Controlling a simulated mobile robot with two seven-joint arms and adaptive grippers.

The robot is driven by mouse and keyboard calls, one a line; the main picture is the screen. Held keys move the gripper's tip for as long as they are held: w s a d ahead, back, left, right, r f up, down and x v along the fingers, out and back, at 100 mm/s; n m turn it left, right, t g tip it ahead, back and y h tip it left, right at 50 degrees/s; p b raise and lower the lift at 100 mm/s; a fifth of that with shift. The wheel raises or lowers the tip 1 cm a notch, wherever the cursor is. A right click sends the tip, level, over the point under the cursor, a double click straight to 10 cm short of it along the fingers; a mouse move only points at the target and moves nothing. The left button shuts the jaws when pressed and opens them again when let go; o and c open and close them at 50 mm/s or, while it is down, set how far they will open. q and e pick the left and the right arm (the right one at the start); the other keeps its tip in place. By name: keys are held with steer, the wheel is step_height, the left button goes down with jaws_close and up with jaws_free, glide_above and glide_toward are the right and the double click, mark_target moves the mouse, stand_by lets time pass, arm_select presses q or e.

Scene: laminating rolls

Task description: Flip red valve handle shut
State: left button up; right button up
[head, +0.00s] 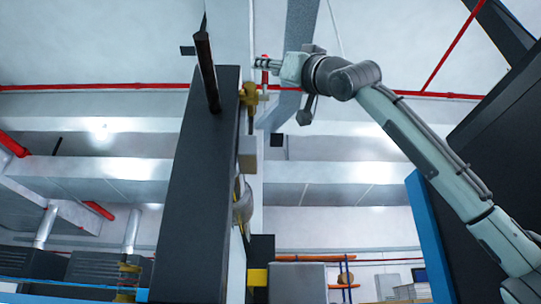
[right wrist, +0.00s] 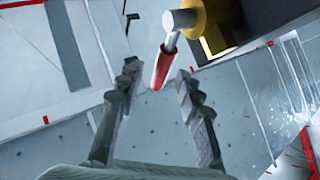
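The red valve handle (right wrist: 163,68) shows in the right wrist view as a red sleeve on a metal stem, angled down from a brass valve body (right wrist: 212,22). In the head view the handle (head: 264,76) is a small upright red piece beside the brass valve (head: 249,94) on the dark machine's side. My right gripper (head: 266,63) is at the handle in the head view. In the right wrist view its fingers (right wrist: 157,74) are open, with the handle's end between the tips in the picture; contact cannot be told. My left gripper is not in view.
A tall dark machine panel (head: 188,190) with a black rod (head: 207,75) stands left of the valve. A grey box (head: 247,155) sits below the valve. Red pipes (head: 110,87) run along the ceiling. A dark blue-edged machine (head: 500,150) stands at the right.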

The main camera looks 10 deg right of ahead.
stand_by(0.3)
jaws_close()
steer(key=shift+a, duration=0.1)
